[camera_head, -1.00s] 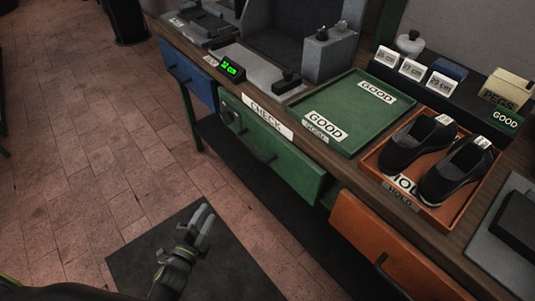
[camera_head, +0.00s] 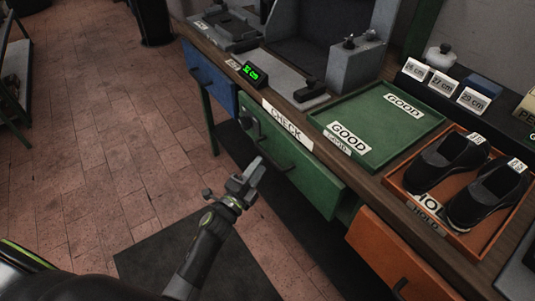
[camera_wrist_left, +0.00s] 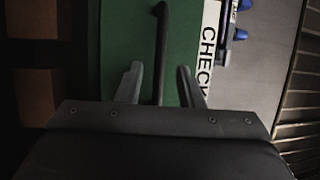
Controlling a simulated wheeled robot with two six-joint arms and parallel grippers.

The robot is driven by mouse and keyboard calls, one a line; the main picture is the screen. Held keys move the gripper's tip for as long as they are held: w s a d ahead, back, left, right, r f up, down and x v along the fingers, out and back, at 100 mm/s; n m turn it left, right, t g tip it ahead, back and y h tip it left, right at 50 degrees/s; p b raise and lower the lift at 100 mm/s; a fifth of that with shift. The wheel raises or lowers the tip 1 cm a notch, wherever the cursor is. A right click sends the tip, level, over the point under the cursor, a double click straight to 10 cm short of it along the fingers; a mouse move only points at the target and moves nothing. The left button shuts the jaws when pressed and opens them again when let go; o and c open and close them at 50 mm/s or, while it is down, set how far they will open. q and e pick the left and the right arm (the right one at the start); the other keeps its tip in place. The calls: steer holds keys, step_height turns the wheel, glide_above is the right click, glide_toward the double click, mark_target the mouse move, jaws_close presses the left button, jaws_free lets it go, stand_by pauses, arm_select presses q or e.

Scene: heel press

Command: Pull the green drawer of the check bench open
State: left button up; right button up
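The green drawer (camera_head: 311,183) is in the front of the check bench, under the white CHECK label (camera_head: 287,125), and looks shut. Its dark bar handle (camera_head: 269,158) sits on the front face. My left gripper (camera_head: 247,176) is just in front of the drawer, near the handle, partly covering the view of it. In the left wrist view the gripper (camera_wrist_left: 160,72) is open, with one finger on each side of the dark handle (camera_wrist_left: 160,45); no contact is visible, and I cannot tell how deep the handle lies between them. My right gripper is not in view.
A blue drawer (camera_head: 209,76) is to the left and an orange drawer (camera_head: 390,258) to the right. On the bench are a green GOOD tray (camera_head: 372,115) and an orange HOLD tray (camera_head: 478,231) holding black shoes (camera_head: 447,160). The tiled floor in front is clear.

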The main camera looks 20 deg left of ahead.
mark_target(267, 154)
arm_select(q)
steer(key=x, duration=0.5)
steer(key=shift+w, duration=0.35)
steer(key=shift+c, duration=0.3)
jaws_close()
